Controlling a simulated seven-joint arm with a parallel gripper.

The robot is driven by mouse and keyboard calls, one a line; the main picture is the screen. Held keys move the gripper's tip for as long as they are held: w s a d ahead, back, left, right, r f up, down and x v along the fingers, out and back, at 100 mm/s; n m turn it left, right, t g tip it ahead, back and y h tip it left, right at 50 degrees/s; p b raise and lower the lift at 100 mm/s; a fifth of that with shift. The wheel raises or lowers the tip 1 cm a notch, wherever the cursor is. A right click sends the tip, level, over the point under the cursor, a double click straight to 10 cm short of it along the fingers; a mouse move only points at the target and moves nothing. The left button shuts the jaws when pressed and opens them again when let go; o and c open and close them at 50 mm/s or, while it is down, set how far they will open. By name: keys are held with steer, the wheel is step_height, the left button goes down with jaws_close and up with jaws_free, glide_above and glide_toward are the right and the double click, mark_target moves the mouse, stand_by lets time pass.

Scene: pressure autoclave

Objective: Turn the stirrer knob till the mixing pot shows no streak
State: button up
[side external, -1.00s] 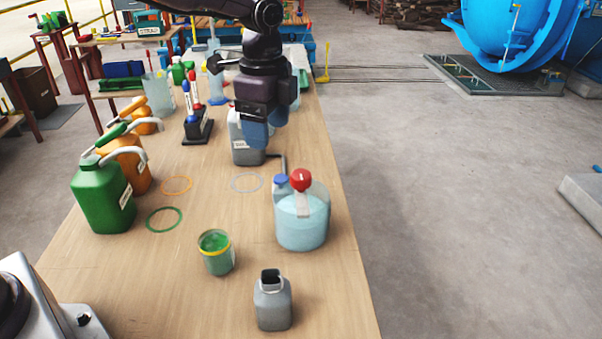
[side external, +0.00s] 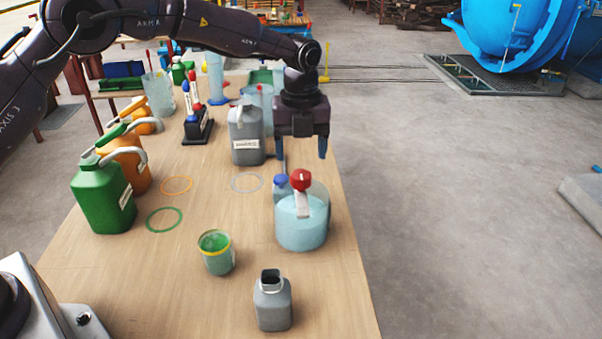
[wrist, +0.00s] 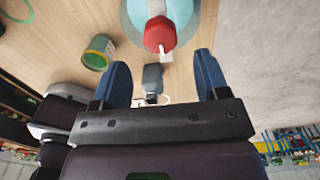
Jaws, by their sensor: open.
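The mixing pot (side external: 302,235) is a clear round vessel with pale blue contents at the table's right edge. I cannot make out a distinct streak in it. The red stirrer knob (side external: 300,179) sits on top, with a pale strip below it. In the wrist view the knob (wrist: 160,35) shows as a red hexagon on the pot, just beyond my fingertips. My gripper (side external: 303,153) points down with blue fingers apart, above and slightly behind the knob, not touching it. In the wrist view the gripper (wrist: 162,65) is open with nothing held between its fingers.
A grey jug (side external: 246,140) stands farther back. A green-filled beaker (side external: 217,253) and a small open grey container (side external: 272,305) are in front. Green (side external: 103,200) and orange (side external: 130,165) jugs stand left.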

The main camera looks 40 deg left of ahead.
mark_target(301, 174)
step_height(301, 174, down, 6)
steer(key=shift+f, duration=0.1)
steer(key=shift+c, duration=0.5)
steer(key=c, duration=0.8)
